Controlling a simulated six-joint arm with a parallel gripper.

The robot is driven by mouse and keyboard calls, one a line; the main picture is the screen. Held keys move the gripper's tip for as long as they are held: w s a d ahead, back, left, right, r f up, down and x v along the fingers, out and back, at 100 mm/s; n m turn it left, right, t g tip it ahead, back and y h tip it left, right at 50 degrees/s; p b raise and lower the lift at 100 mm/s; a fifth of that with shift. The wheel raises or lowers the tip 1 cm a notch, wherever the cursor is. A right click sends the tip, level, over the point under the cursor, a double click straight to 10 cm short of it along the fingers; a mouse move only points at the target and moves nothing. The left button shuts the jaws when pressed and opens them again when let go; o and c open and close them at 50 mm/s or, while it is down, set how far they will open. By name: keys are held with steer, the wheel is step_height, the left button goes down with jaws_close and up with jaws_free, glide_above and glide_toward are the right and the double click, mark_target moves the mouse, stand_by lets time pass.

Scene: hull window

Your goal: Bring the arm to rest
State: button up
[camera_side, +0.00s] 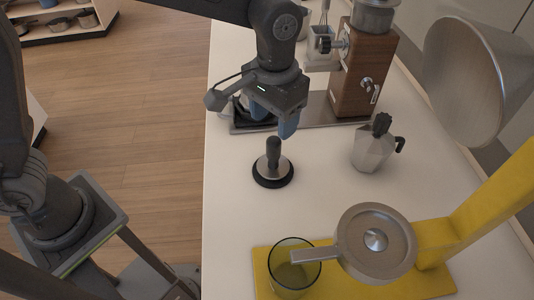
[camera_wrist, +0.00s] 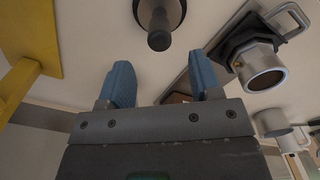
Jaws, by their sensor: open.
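My gripper (camera_side: 274,116) hangs over the white counter in the side view, its blue fingertips above and behind a coffee tamper (camera_side: 273,165). The tamper stands upright on its round dark base, with a black handle. In the wrist view my gripper (camera_wrist: 162,85) shows its two blue fingers spread apart with nothing between them. The tamper (camera_wrist: 159,28) is ahead of the fingers there, at the top edge, and apart from them.
A moka pot (camera_side: 373,146) stands right of the tamper. A wooden grinder (camera_side: 360,72) stands behind. In front, a yellow stand (camera_side: 436,284) carries a glass (camera_side: 294,268) and a round metal part (camera_side: 374,241). The counter's left strip (camera_side: 229,210) is clear.

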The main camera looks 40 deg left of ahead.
steer(key=s+a+r+t, duration=0.2)
steer(key=s+a+r, duration=0.1)
steer(key=s+a, duration=0.5)
steer(key=s+a+r+n+t, duration=0.1)
steer(key=s+a+r+t, duration=0.2)
steer(key=s+a, duration=0.4)
steer(key=a, duration=0.5)
steer(key=shift+s+t, duration=0.3)
steer(key=shift+s, duration=0.05)
